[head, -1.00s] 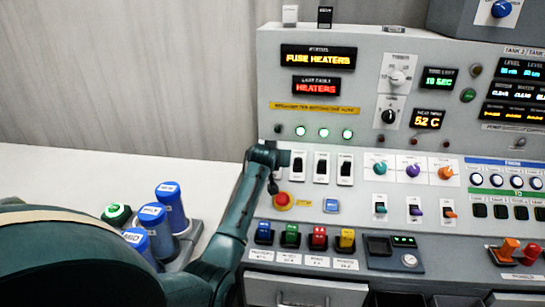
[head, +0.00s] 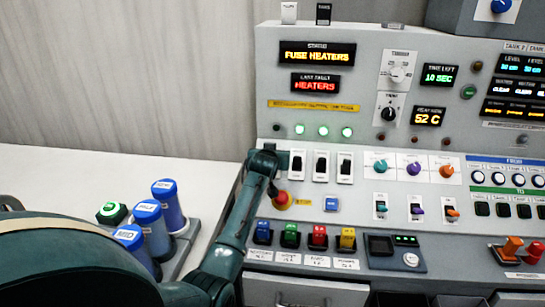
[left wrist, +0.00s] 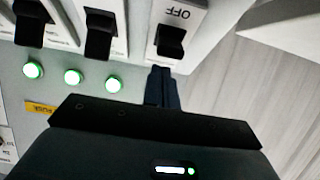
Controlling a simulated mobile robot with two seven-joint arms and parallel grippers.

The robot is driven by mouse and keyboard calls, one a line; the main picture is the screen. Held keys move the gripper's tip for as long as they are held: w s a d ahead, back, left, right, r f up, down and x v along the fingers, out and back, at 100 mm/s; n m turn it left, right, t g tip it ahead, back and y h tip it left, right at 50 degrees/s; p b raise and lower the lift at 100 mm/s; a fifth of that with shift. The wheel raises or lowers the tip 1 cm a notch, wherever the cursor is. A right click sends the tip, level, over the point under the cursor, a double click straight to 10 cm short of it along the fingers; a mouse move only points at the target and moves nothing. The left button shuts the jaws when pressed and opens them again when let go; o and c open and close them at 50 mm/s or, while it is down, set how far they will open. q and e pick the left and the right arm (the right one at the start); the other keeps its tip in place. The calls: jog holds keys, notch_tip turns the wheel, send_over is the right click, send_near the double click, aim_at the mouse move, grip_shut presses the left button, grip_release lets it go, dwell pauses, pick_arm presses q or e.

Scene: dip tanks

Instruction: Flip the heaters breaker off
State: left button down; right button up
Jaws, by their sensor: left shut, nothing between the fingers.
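In the left wrist view, upside down, a white breaker plate marked OFF (left wrist: 180,14) carries a black lever (left wrist: 171,42). My left gripper (left wrist: 162,74) is shut and empty, its fingertips at that lever's edge on the lamp side; I cannot tell whether they touch. In the head view the left gripper (head: 284,159) is at the left end of the breaker row and hides this breaker. Its name label is not readable. Three other breakers (head: 297,163) show to its right. The status display (head: 317,54) reads FUSE HEATERS; the last-fault display (head: 315,84) reads HEATERS.
Above the breakers, one lamp (head: 277,128) is dark and three lamps (head: 323,131) glow green. A red stop button (head: 281,198) sits just below my left gripper. Coloured rocker switches (head: 291,235) lie lower.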

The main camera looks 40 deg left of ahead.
jog(key=shift+r, duration=0.1)
